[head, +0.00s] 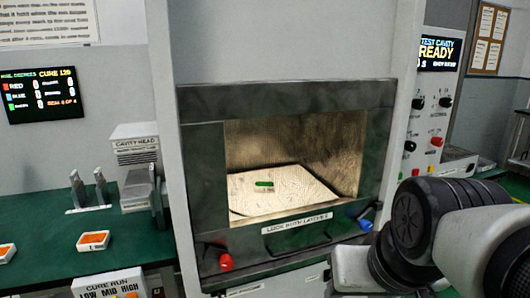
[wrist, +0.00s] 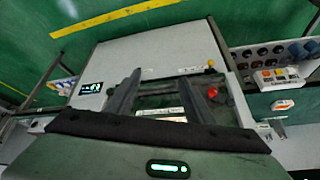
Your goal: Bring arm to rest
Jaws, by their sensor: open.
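My arm (head: 440,235) reaches in at the lower right of the head view, in front of the right side of the cavity. My gripper (wrist: 157,92) is not seen in the head view. In the wrist view its two dark fingers stand apart, with nothing seen held between them. The lit cavity (head: 290,155) is open at the front. On its pale floor plate (head: 285,190) lies a small green piece (head: 264,184). In the wrist view a pale cabinet top (wrist: 160,50) shows beyond the fingers.
A green bench (head: 115,255) at left bears an orange-and-white block (head: 93,241) and upright metal plates. A red knob (head: 225,262) and blue knob (head: 365,225) stick out below the cavity. A control panel (head: 432,125) with knobs is close behind my arm.

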